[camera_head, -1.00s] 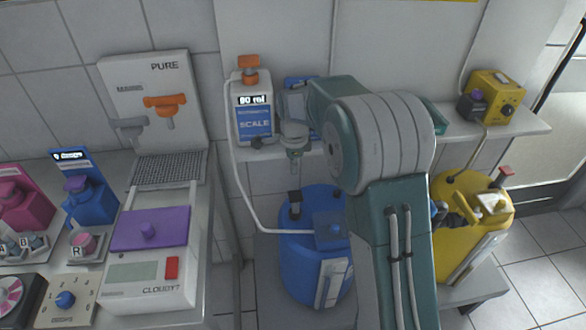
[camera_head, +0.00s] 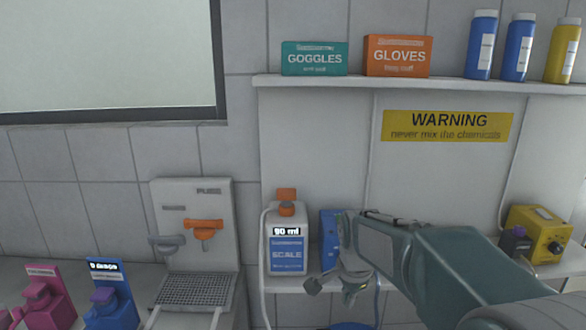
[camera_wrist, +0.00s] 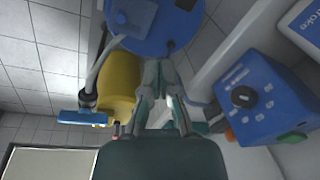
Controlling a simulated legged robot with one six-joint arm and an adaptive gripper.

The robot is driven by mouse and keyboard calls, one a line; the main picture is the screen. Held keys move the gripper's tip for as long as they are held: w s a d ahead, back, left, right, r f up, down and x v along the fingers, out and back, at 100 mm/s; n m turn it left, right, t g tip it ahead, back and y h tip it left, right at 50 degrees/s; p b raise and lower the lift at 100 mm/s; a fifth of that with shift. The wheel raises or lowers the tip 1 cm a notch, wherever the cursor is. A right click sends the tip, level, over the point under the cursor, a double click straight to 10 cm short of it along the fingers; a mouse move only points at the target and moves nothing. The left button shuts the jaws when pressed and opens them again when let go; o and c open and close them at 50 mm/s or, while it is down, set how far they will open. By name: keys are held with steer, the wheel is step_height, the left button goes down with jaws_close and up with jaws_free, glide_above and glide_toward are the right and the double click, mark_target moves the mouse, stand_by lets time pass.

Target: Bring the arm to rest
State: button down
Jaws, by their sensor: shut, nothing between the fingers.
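My teal and grey arm enters the head view from the lower right. My gripper (camera_head: 333,290) hangs at its end, in front of the shelf that bears the scale bottle, and its fingers point down. In the wrist view my gripper (camera_wrist: 160,68) has its fingers close together and nothing between them. The blue canister (camera_wrist: 140,42) shows beyond the fingertips, apart from them as far as I can tell.
The scale bottle (camera_head: 287,240), reading 90 ml, and a blue box (camera_head: 329,240) stand on the shelf behind my gripper. A yellow pump (camera_head: 540,235) sits farther right. Goggles (camera_head: 314,58) and gloves (camera_head: 398,56) boxes stand on the high shelf. A tap panel (camera_head: 180,210) is left.

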steer(key=s+d+r+n+t, duration=0.1)
steer(key=s+r+n+t, duration=0.1)
steer(key=s+n, duration=0.4)
steer(key=s+d+r+n+t, duration=0.1)
steer(key=s+n, duration=0.5)
steer(key=s, duration=1.1)
steer(key=shift+s+d+r+t, duration=0.2)
steer(key=shift+d+r+t, duration=0.2)
steer(key=shift+d+r, duration=0.4)
steer(key=shift+r, duration=0.1)
stand_by(0.5)
